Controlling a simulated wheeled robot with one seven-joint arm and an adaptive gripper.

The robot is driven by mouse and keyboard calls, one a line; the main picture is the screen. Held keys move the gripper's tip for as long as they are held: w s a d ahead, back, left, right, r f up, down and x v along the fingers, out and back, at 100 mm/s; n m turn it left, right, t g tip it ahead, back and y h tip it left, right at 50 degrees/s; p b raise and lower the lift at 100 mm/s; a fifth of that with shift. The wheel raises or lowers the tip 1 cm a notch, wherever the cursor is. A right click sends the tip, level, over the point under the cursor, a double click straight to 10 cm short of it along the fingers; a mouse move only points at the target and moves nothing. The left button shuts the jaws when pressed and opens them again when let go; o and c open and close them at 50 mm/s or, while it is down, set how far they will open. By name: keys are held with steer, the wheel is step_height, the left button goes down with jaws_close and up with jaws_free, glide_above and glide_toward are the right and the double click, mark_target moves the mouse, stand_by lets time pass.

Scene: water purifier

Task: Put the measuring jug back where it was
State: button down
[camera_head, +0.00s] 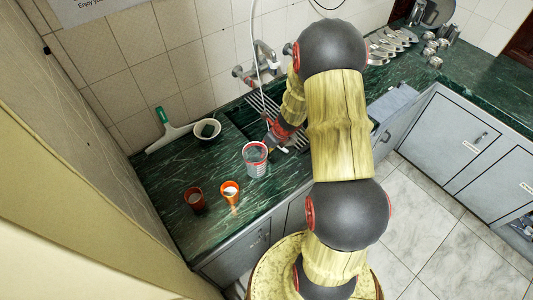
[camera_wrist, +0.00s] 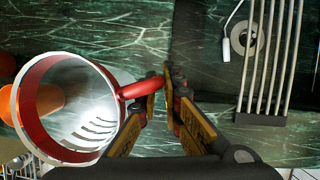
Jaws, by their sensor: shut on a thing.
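The measuring jug (camera_wrist: 70,105) is clear with a red rim, a red handle and dark scale marks. In the head view the jug (camera_head: 255,165) is at the counter's front part, just left of the sink. My gripper (camera_wrist: 162,85) is shut on the jug's red handle in the wrist view. In the head view my gripper (camera_head: 270,148) reaches the jug from the right and my arm hides part of it. The jug looks upright. I cannot tell whether its base touches the counter.
An orange cup (camera_head: 230,190) and a dark red cup (camera_head: 195,199) stand left of the jug. A bowl (camera_head: 207,129) and a green-handled squeegee (camera_head: 167,132) lie behind. The sink rack (camera_wrist: 268,60) is to the right. Green counter (camera_head: 170,175) is bare at left.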

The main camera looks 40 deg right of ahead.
steer(key=shift+w+f+b, duration=0.15)
steer(key=shift+f+b, duration=0.5)
steer(key=shift+f, duration=1.05)
steer(key=shift+f, duration=0.15)
steer(key=c, duration=2)
jaws_free()
steer(key=shift+c, duration=0.2)
steer(key=shift+o, duration=0.4)
